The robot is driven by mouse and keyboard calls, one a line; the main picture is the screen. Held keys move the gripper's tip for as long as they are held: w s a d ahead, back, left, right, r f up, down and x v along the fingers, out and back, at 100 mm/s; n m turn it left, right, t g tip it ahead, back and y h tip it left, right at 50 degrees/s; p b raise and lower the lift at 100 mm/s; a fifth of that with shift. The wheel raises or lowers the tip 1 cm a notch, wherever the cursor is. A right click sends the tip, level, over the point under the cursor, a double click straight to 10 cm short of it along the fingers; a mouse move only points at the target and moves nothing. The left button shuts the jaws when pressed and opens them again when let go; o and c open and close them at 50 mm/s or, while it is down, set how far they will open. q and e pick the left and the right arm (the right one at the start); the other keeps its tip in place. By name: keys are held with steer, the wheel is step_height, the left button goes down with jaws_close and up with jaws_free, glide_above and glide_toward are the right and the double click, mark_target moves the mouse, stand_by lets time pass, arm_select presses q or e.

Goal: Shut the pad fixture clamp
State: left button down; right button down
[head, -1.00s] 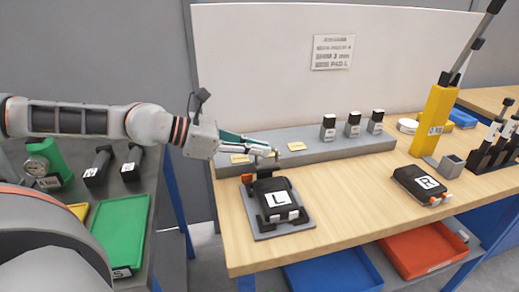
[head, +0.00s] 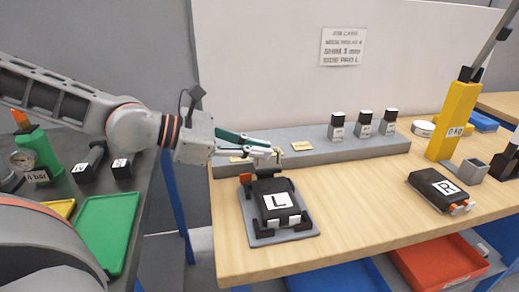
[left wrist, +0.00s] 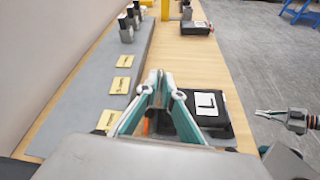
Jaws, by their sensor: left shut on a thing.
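The pad fixture is a grey plate (head: 300,235) with dark clamp parts, on the wooden bench. A black pad marked L (head: 265,187) lies in it; this pad also shows in the left wrist view (left wrist: 222,122). An orange clamp piece (head: 246,178) stands at the fixture's back left corner. Its orange also shows beside my fingers in the left wrist view (left wrist: 146,126). My left gripper (head: 277,153) is above the fixture's back edge, near the grey ledge. Its fingertips (left wrist: 163,90) are closed together on something small that I cannot make out.
The grey ledge (head: 345,149) carries gold plates (head: 302,146) and several dark-topped blocks (head: 337,126). A black pad marked R (head: 435,187) and a yellow post (head: 450,120) stand to the right. A green tray (head: 108,225) is on the left table. The bench between the pads is clear.

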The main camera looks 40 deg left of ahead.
arm_select(q)
steer(key=shift+f, duration=0.1)
steer(key=c, duration=2.2)
jaws_free()
steer(key=shift+r, duration=0.2)
steer(key=shift+r, duration=4.85)
